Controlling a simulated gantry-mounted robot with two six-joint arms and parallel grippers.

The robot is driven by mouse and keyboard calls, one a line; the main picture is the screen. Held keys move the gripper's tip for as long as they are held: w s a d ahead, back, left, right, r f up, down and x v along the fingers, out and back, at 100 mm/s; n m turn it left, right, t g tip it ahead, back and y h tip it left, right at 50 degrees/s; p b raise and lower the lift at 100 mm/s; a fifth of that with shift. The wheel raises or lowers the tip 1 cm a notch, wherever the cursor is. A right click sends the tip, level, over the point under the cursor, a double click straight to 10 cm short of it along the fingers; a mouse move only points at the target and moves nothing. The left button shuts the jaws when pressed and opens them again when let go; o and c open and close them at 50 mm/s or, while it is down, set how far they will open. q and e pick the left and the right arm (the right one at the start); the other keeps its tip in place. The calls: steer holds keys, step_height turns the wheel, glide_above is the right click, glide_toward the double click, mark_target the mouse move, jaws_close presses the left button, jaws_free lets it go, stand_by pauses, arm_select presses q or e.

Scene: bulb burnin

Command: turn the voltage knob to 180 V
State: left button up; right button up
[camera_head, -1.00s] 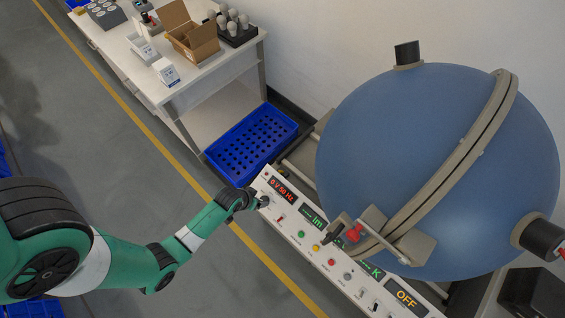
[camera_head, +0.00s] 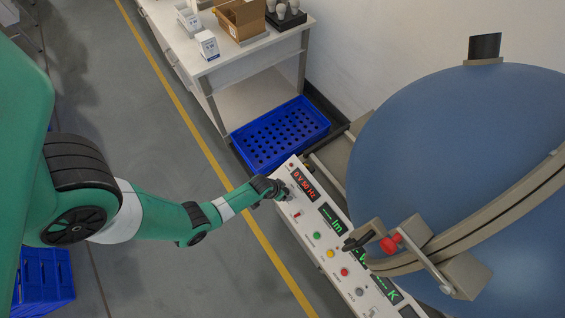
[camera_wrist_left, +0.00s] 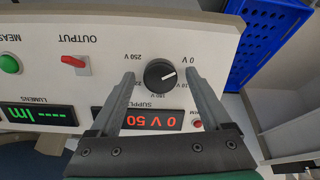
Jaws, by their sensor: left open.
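The voltage knob (camera_wrist_left: 160,75) is black and round with a white pointer line, on the white panel face (camera_wrist_left: 215,45). The left wrist view shows the panel upside down. The pointer aims toward the 0 V mark at upper right; a 250 V label is at upper left, and the 180 V label below is partly hidden. The red supply display (camera_wrist_left: 158,119) reads 0 V 50 Hz, also in the head view (camera_head: 303,184). My left gripper (camera_head: 284,192) is open at the panel, one finger either side of the knob, with gaps showing. My right gripper is out of view.
A red output switch (camera_wrist_left: 75,62) and a green button (camera_wrist_left: 10,64) are beside the knob.

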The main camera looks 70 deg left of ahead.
arm_select(q)
jaws_close()
stand_by(0.3)
steer(key=shift+m, duration=0.4)
steer(key=m, duration=0.5)
steer(key=m+p, duration=0.1)
steer(key=m, duration=0.5)
steer(key=shift+d+y, duration=0.1)
steer(key=shift+y, duration=0.3)
steer(key=m, duration=0.6)
steer(key=shift+s+t, duration=0.1)
steer(key=shift+t, duration=0.3)
steer(key=m, duration=0.5)
steer(key=shift+m+t+p, duration=0.3)
steer(key=shift+m+p, duration=0.05)
steer(key=shift+m, duration=0.05)
